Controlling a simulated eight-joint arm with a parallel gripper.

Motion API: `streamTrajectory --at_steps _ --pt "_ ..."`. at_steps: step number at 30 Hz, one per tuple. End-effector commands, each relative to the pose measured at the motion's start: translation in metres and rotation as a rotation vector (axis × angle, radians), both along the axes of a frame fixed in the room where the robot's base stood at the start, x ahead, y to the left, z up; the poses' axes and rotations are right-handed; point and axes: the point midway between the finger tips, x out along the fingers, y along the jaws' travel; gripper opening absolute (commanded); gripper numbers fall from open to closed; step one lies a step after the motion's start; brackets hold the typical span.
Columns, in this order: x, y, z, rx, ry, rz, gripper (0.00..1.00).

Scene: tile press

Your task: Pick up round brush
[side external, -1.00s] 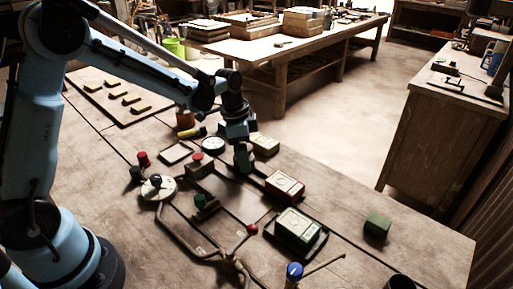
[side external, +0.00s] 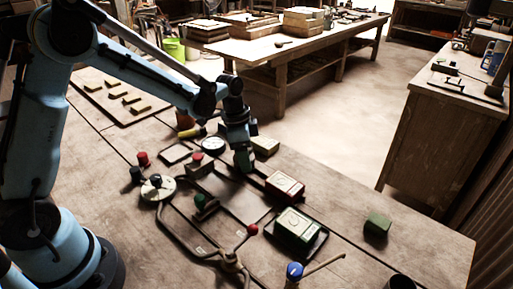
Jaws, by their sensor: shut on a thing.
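My gripper (side external: 244,161) points down over the middle of the workbench, between a pale-topped box (side external: 265,146) behind it and a red box (side external: 285,188) in front to the right. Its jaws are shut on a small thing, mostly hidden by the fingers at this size. I cannot make out its shape, or whether it touches the bench. No round brush can be told for certain elsewhere on the bench.
A green box (side external: 297,226) sits on a dark tray. A blue-topped piece (side external: 295,271) stands at the front.

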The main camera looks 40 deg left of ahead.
Motion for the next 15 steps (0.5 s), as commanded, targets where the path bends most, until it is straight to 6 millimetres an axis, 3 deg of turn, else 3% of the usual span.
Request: streamTrajectory --at_steps 8,13,15 --pt "0.000 0.000 0.014 0.000 0.000 0.000 0.28" --pt "0.000 0.000 0.041 -0.001 0.001 0.000 0.28" --pt "-0.008 -0.014 0.050 -0.001 0.001 -0.006 0.28"
